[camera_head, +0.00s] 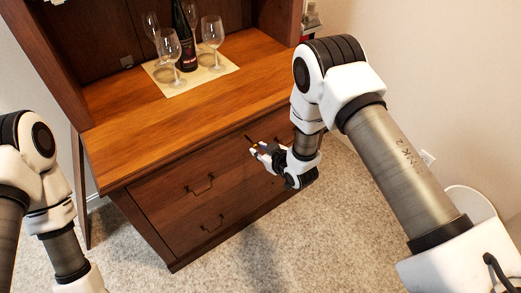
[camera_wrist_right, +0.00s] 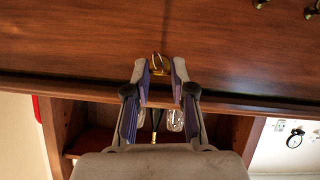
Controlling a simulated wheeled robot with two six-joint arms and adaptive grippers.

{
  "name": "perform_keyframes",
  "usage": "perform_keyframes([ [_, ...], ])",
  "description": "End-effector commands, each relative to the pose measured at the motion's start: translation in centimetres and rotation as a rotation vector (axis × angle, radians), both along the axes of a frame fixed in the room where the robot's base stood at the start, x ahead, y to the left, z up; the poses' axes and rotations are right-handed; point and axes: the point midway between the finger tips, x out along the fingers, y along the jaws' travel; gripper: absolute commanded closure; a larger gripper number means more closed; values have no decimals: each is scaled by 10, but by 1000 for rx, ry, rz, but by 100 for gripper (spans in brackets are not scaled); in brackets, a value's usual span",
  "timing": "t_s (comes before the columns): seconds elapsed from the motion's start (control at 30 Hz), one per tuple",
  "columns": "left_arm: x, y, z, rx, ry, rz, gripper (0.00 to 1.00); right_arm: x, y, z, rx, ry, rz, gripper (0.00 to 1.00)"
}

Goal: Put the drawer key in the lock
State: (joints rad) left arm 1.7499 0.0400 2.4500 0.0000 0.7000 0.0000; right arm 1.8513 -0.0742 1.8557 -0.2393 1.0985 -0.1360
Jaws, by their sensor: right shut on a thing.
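My right gripper (camera_head: 262,150) is in front of the wooden cabinet's upper drawer area, just below the countertop's front edge. In the right wrist view, its fingertips (camera_wrist_right: 160,72) are closed on a small gold-coloured key (camera_wrist_right: 158,61). The key is close to the reddish-brown wooden front (camera_wrist_right: 110,40). The fingers hide part of the key, and I cannot tell whether its tip touches the wood. The lock's keyhole cannot be made out in either view. My left arm shows at the left of the head view, but its gripper is outside the frame.
On the countertop (camera_head: 135,125), a dark bottle (camera_head: 186,45) and several wine glasses (camera_head: 212,38) stand on a pale mat (camera_head: 222,70). Drawer handles (camera_head: 200,186) stick out from the cabinet front. A white bin (camera_head: 470,203) stands at the right. Carpet in front is clear.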

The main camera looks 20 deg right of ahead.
Motion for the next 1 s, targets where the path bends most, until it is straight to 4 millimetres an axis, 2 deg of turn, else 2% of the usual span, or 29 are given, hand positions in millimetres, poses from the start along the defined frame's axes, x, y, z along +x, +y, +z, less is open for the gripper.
perform_keyframes([
  [0.47, 0, 0, 0, 0, 0, 0, 60, 0, 0, 0, 0, 0, 0, 94],
  [1.0, 0, 0, -4, 0, 0, 0, 60, 10, 3, -1, 0, -1, 0, 94],
])
